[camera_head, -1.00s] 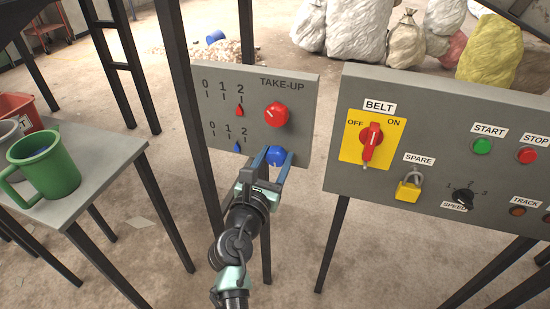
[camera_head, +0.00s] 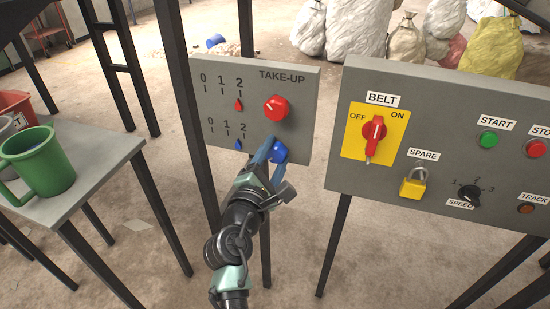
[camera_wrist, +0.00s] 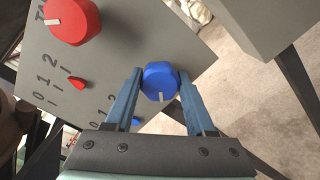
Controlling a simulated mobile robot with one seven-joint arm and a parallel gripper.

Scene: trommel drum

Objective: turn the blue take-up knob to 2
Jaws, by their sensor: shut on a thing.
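The blue take-up knob (camera_head: 279,152) is at the lower right of the grey take-up panel (camera_head: 300,95). My gripper (camera_wrist: 160,82) is shut on it, one blue finger at each side. In the wrist view the knob (camera_wrist: 159,76) shows its white mark pointing down, toward my palm. In the wrist view my left finger partly hides this pointer (camera_wrist: 137,121) and the end of the scale.
The red knob (camera_head: 276,108) is just above, its red pointer (camera_head: 238,105) by 2. The belt panel (camera_head: 335,165) stands close at the right. A table (camera_head: 105,160) with a green mug (camera_head: 45,165) is at the left.

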